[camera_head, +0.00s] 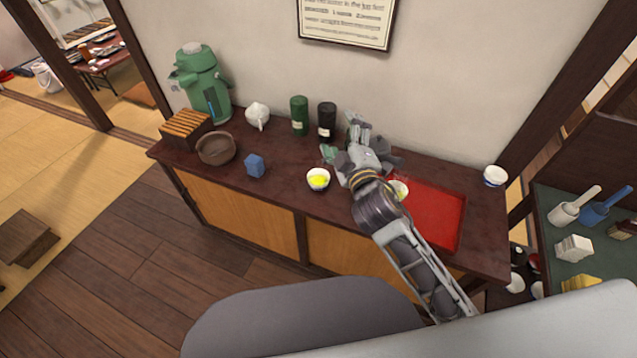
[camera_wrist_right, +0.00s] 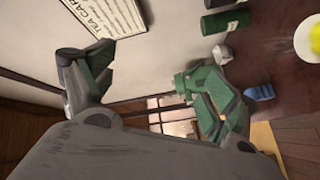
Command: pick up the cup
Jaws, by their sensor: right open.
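A white cup with yellow-green contents (camera_head: 318,180) stands on the dark counter (camera_head: 285,197), just left of my right arm. It also shows at the right edge of the wrist view as a white cup (camera_wrist_right: 308,42), partly cut off. A second cup (camera_head: 399,190) stands at the red tray's left side, partly hidden by my arm. A third white cup with a blue band (camera_head: 495,175) stands at the counter's right end. My right gripper (camera_head: 342,137) is open and empty above the counter, near the wall; its spread fingers show in the wrist view (camera_wrist_right: 157,72). My left gripper is out of view.
A green canister (camera_head: 299,115) and a black canister (camera_head: 327,121) stand by the wall, close to the gripper. A white teapot (camera_head: 257,115), blue block (camera_head: 254,166), brown bowl (camera_head: 215,149) and green air pot (camera_head: 202,84) are further left. The red tray (camera_head: 436,214) is at right.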

